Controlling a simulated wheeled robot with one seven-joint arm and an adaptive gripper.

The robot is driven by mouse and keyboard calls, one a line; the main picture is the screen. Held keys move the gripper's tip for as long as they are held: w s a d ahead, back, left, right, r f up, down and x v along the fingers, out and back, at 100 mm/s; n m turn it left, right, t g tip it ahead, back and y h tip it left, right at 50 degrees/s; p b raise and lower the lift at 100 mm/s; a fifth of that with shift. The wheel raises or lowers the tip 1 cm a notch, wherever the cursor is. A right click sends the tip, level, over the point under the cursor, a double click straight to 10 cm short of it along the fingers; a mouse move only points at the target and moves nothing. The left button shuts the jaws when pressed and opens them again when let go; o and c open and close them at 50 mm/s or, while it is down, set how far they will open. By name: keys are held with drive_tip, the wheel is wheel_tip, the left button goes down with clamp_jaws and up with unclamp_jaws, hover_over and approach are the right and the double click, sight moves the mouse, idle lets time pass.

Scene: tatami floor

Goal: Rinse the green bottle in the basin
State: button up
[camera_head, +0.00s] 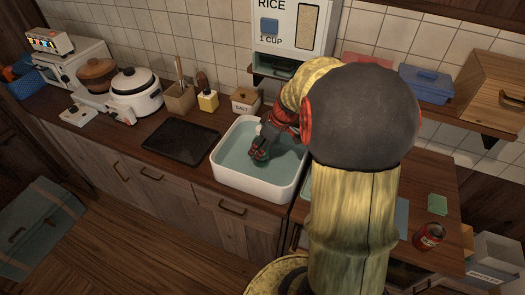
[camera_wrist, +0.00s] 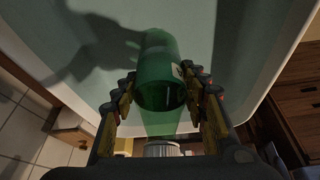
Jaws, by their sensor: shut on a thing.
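The green bottle (camera_wrist: 158,65) lies between my gripper's fingers in the wrist view, its round end towards the camera and a small pale label at its right side. My gripper (camera_wrist: 160,88) is shut on it, with a finger on each side. In the head view my gripper (camera_head: 261,150) reaches down into the white basin (camera_head: 252,190), which holds greenish water (camera_head: 284,160). The bottle is mostly hidden there by the gripper and arm. The wrist view shows the basin's inside and pale rim (camera_wrist: 282,75) around the bottle. I cannot tell how deep the bottle is in the water.
A black tray (camera_head: 180,141) lies left of the basin. A salt box (camera_head: 245,100) stands behind it, under the rice dispenser (camera_head: 290,25). A red can (camera_head: 429,236) and green sponge (camera_head: 437,204) are on the right counter. A wall shelf (camera_head: 480,121) hangs at the right.

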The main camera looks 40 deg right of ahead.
sight(260, 128)
drive_tip(key=shift+s+d, duration=0.15)
drive_tip(key=shift+s, duration=0.2)
drive_tip(key=shift+r+p, duration=3.15)
drive_tip(key=shift+r, duration=2.65)
drive_tip(key=shift+r+p, duration=1)
drive_tip(key=shift+r, duration=1)
